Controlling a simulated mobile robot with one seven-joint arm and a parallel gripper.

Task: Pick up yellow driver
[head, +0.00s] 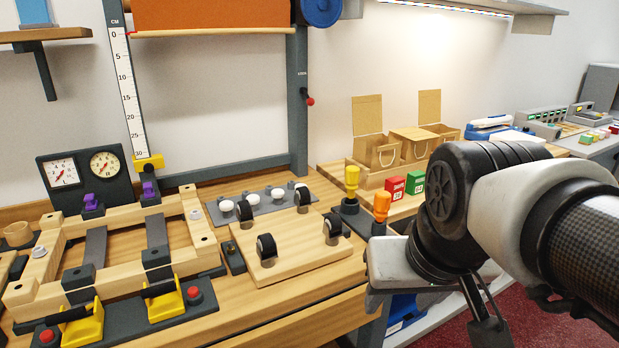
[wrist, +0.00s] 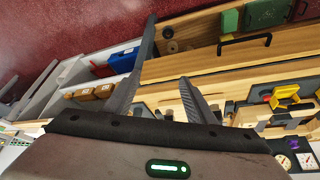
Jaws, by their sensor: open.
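The yellow driver (head: 351,179) stands upright, handle up, in a dark holder (head: 350,207) at the right end of the wooden bench in the head view. An orange-handled driver (head: 381,205) stands just in front and to its right. My gripper (wrist: 168,50) is open in the wrist view, with its two dark fingers spread and nothing between them. In the head view my arm is at the right, close to the drivers and apart from the yellow one; the fingers are mostly hidden there. I cannot make out the yellow driver in the wrist view.
Red (head: 395,188) and green (head: 415,182) boxes stand right behind the drivers, with cardboard bags (head: 376,152) farther back. A wooden board (head: 290,245) with black rollers lies to the left. A wooden frame (head: 100,245) with yellow clamps sits farther left.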

